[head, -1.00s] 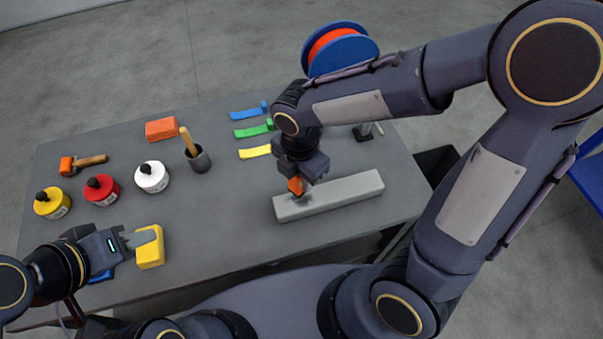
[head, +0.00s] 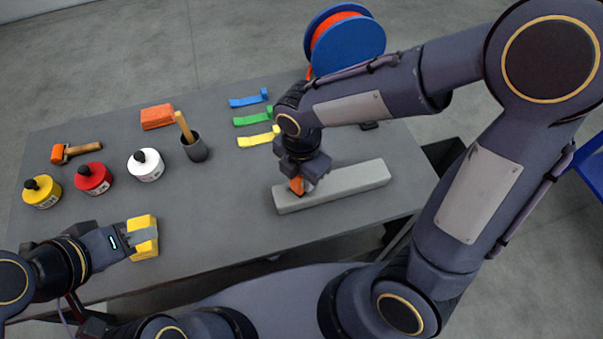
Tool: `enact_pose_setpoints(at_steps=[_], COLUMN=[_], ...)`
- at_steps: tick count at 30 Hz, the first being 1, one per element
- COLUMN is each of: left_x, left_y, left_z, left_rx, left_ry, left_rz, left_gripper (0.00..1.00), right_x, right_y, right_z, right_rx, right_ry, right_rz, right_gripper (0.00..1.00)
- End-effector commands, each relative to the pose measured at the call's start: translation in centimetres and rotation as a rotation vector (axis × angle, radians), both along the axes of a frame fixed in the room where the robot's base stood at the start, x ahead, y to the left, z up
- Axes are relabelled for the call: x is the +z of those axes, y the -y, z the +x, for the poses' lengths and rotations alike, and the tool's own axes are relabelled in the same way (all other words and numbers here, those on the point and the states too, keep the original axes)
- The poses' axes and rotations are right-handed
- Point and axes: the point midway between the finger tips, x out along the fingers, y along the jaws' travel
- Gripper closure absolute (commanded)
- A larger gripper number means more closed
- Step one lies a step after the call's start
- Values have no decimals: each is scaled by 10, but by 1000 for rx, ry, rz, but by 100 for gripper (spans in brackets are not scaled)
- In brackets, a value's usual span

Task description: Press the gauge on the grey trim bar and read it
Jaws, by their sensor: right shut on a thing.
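The grey trim bar (head: 345,184) lies on the table below and right of my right gripper. My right gripper (head: 298,184) is shut on a small orange thing (head: 296,186), probably the gauge, at the bar's left end. Its lower edge seems to meet the bar's top, but I cannot tell whether it is pressed. No dial or reading is visible. My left gripper (head: 136,239) is at a yellow block (head: 143,251) near the table's front left. A grey finger overlaps the block; whether the jaws grip it is unclear.
Yellow (head: 41,194), red (head: 93,181) and white (head: 145,167) pots stand left. Blue, green and yellow strips (head: 258,139) lie near my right arm. A blue spool (head: 353,44) stands at the back.

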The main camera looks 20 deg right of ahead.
Motion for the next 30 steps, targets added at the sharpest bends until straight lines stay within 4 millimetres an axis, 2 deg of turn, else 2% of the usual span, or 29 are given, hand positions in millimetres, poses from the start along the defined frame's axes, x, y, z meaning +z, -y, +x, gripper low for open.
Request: enact_pose_setpoints(at_steps=[30], left_x=[-7], left_y=[0], left_z=[0], left_rx=[0], left_ry=[0], left_rz=[0], left_gripper=[64], right_x=[-9], right_y=[0], right_z=[0], right_rx=[0], right_ry=[1], right_rz=[1], right_gripper=[96])
